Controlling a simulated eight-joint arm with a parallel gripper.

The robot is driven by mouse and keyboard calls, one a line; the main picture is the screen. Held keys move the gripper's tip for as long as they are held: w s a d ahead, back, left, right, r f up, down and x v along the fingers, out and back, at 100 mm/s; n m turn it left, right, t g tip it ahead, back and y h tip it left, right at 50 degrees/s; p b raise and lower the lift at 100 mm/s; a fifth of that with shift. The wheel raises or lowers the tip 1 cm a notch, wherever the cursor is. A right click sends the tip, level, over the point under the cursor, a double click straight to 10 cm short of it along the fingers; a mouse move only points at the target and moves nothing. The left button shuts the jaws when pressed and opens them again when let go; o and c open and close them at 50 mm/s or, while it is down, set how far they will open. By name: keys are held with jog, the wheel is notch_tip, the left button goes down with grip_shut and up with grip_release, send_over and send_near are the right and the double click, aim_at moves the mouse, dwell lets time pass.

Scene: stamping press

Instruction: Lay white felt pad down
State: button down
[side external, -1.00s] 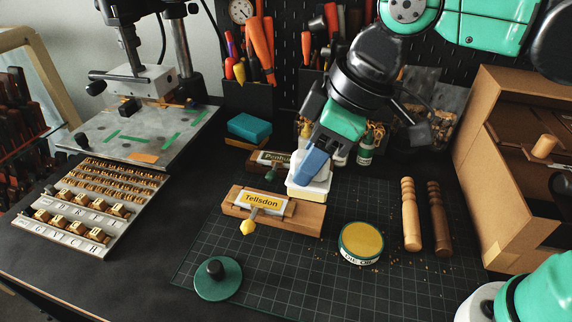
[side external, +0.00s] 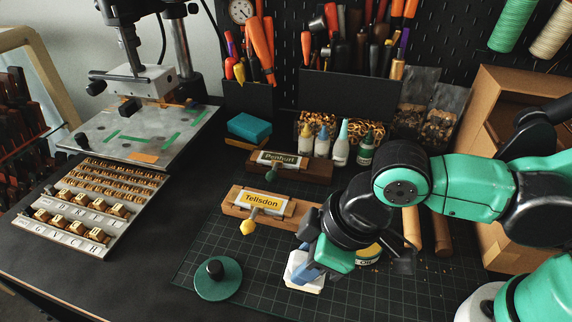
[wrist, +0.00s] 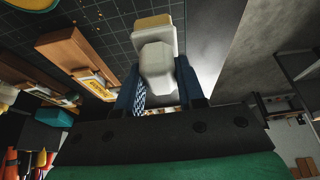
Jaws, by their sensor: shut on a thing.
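The white felt pad (side external: 303,272) has a white body, and the wrist view shows a white grip and a tan layer on its far side (wrist: 157,60). My gripper (side external: 312,258) is shut on it, with a blue finger on either side of the grip in the wrist view (wrist: 160,88). The pad is over the gridded cutting mat (side external: 245,300), right of the green round disc with a black knob (side external: 217,280). I cannot tell whether its underside touches the mat.
A wooden holder with the "Tellsdon" plate (side external: 263,200) lies just behind and left of the pad. A round tin (side external: 368,252) is partly hidden behind my gripper, near wooden handles (side external: 441,232). Mat in front of the pad is clear.

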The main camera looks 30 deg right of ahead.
jog(key=shift+f, duration=0.35)
jog(key=shift+f, duration=0.2)
jog(key=shift+f, duration=1.75)
jog(key=shift+c, duration=2.3)
grip_release()
jog(key=shift+v, duration=2.8)
